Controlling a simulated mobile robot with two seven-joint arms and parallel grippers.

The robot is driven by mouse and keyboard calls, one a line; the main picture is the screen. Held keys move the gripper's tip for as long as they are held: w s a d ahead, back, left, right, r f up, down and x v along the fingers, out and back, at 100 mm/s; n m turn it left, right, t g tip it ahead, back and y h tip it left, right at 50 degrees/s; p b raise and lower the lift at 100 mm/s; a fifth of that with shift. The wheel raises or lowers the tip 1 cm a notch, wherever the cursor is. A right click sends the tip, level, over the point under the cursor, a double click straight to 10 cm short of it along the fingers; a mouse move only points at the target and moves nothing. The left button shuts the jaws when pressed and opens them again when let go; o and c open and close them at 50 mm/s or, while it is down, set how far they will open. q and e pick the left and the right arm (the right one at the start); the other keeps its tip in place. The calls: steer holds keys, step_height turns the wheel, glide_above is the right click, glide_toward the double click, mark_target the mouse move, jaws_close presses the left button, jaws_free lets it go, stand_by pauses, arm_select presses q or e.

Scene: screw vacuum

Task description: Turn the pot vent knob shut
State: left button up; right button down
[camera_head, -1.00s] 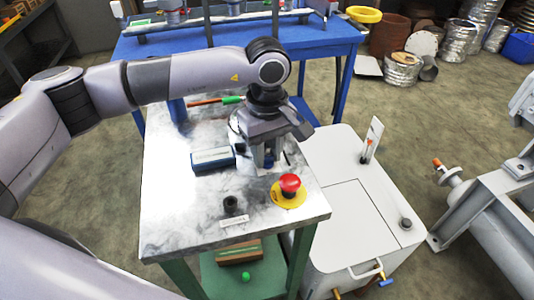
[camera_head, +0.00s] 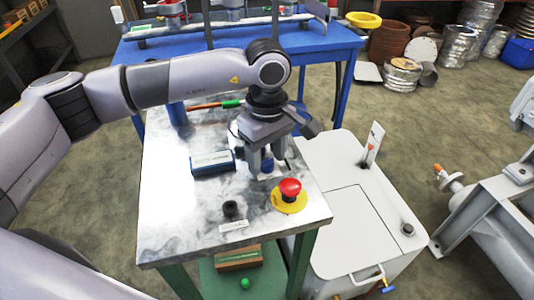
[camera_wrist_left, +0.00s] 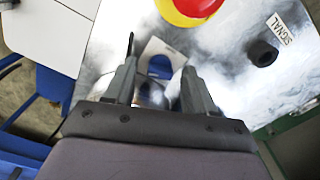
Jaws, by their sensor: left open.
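A small blue knob (camera_head: 267,166) stands on the marble-topped table, under my left gripper. I take it for the pot vent knob, but I cannot read any label on it. In the left wrist view the blue knob (camera_wrist_left: 160,67) sits on a white plate, between the fingers. My left gripper (camera_head: 266,162) points down over it with its two fingers apart, one on each side. I cannot tell whether the fingers touch the knob. My right gripper is not in view.
A red mushroom button (camera_head: 290,187) on a yellow disc stands close in front of the knob. A blue box (camera_head: 212,162) lies to its left, and a black knob (camera_head: 230,209) with a signal label nearer. A white tank (camera_head: 350,215) stands right of the table.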

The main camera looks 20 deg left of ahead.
mark_target(267, 160)
arm_select(q)
steer(key=shift+r, duration=3.6)
